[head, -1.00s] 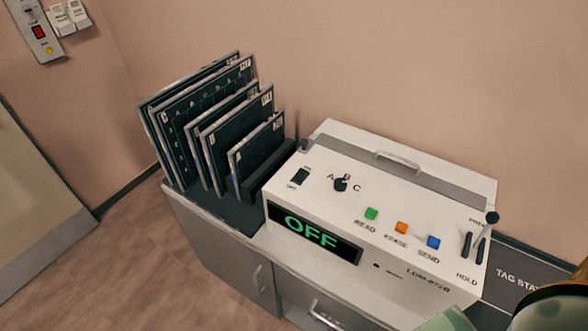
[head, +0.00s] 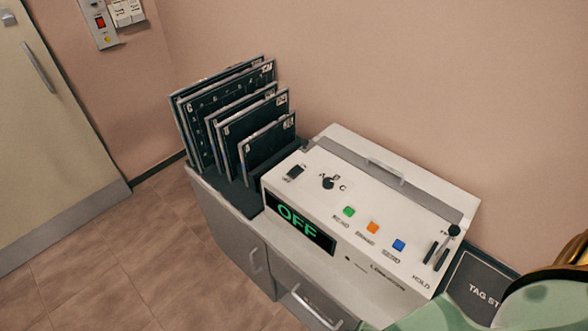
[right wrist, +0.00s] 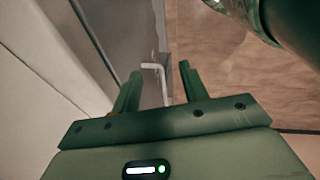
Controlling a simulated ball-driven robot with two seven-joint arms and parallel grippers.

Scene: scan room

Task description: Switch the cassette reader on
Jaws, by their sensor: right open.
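The cassette reader (head: 412,197) is a white box on top of a grey cabinet against the wall. Its front display (head: 299,224) reads OFF in green. A small black rocker switch (head: 295,172) sits at the left end of its top panel, near a black A-B-C rotary knob (head: 328,183). Green, orange and blue buttons and dark levers at the right end are also on the panel. My right gripper (right wrist: 158,80) is open and empty in the right wrist view, with its fingers pointing toward a cabinet handle and the floor. My left gripper is not in view.
Several dark cassettes (head: 268,140) stand in a rack left of the reader. The cabinet (head: 228,228) has bar handles on its front. A wall switch panel (head: 100,22) and a door (head: 45,120) are at the left. The floor (head: 110,270) in front is clear.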

